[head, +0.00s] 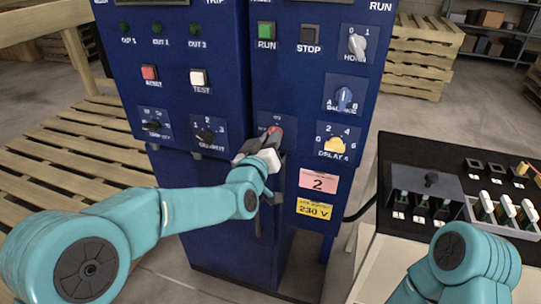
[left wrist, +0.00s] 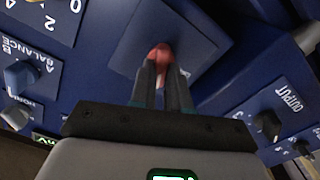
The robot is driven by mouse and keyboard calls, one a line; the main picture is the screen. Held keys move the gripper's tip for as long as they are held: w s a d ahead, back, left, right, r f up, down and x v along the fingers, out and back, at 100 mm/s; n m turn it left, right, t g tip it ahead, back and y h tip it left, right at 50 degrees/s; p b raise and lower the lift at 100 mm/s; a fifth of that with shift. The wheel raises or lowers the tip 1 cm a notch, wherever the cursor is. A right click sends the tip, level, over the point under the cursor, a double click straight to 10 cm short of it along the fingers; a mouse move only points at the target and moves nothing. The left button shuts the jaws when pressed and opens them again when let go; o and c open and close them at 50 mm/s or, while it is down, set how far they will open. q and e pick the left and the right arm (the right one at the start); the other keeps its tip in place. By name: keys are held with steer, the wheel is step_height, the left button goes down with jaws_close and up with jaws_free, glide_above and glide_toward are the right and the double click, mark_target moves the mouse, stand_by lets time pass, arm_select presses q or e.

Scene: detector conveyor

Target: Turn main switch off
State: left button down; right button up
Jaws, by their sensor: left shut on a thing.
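The main switch is a red knob on a square plate low on the blue cabinet; its red part shows in the left wrist view (left wrist: 161,51) between the fingertips. In the head view the red knob (head: 275,130) is mostly covered by my left gripper (head: 268,140). My left gripper is shut on the knob, with its dark fingers (left wrist: 162,75) on either side of it. The knob's label and pointer are hidden, so I cannot read its setting. My right arm shows at the lower right of the head view, but its gripper is out of frame.
The blue cabinet (head: 227,70) carries a white HORN knob (head: 357,44), a blue BALANCE knob (head: 344,99), a yellow DELAY knob (head: 337,144), and a black OUTPUT knob (left wrist: 267,125). A black panel with modules (head: 432,178) stands at the right. A wooden pallet (head: 80,160) lies at the left.

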arm_select(q)
steer(key=shift+a+f+n+b, duration=0.1)
steer(key=shift+n+b, duration=3.15)
steer(key=shift+b, duration=0.15)
steer(key=shift+a+f+n+b, duration=0.1)
steer(key=shift+n+b, duration=3.15)
steer(key=shift+b, duration=0.1)
steer(key=c, duration=1.1)
jaws_free()
